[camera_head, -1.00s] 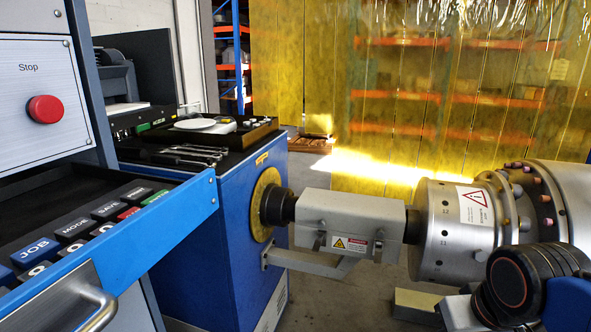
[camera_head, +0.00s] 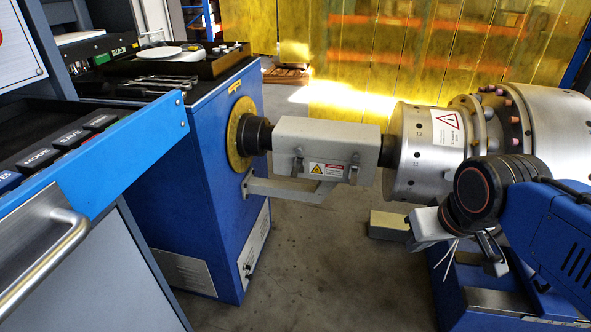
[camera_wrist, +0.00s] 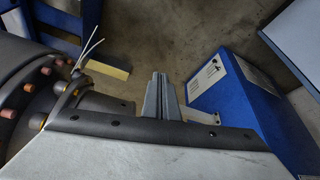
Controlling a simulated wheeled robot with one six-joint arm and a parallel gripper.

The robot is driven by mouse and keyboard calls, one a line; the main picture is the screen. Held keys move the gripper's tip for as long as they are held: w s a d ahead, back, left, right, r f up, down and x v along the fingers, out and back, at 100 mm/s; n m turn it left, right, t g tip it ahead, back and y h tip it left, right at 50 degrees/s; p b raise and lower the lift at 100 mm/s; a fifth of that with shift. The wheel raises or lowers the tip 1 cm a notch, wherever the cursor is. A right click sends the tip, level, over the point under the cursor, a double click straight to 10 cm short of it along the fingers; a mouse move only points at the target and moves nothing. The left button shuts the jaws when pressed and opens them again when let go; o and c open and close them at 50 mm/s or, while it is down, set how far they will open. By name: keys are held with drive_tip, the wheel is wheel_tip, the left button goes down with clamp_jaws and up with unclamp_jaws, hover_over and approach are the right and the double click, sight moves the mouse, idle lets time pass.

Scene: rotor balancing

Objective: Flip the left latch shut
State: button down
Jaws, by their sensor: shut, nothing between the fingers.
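A grey box-shaped guard (camera_head: 325,140) sits over the shaft between the blue cabinet and the large silver rotor. Two small latches show on its front: the left latch (camera_head: 298,164) and the right latch (camera_head: 354,169). The left latch seems to stand slightly off the front face, but it is too small to tell its exact position. My gripper (camera_wrist: 160,80) is shut and empty in the wrist view, its fingers together and apart from any latch. In the head view my arm is at the right, in front of the rotor; my fingertips are not clear there.
The blue cabinet (camera_head: 205,195) stands left of the guard, with a grey bracket (camera_head: 290,188) below the guard. The silver rotor (camera_head: 420,150) is at the right. A pale block (camera_head: 390,226) lies below it. Floor in front is clear.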

wheel_tip(320, 180, up, 12)
drive_tip(key=m+g, duration=0.3)
drive_tip(key=m, duration=0.1)
hover_over(295, 172)
drive_tip(key=s, duration=0.3)
drive_tip(key=shift+a+r+h, duration=0.15)
drive_tip(key=shift+a+h, duration=0.15)
drive_tip(key=shift+a, duration=0.15)
drive_tip(key=shift+w, duration=0.1)
drive_tip(key=f, duration=0.4)
drive_tip(key=w+f, duration=0.1)
drive_tip(key=f, duration=0.4)
drive_tip(key=w+f, duration=0.1)
drive_tip(key=f, duration=0.3)
drive_tip(key=shift+w+d+f, duration=0.2)
drive_tip(key=shift+d+f, duration=0.2)
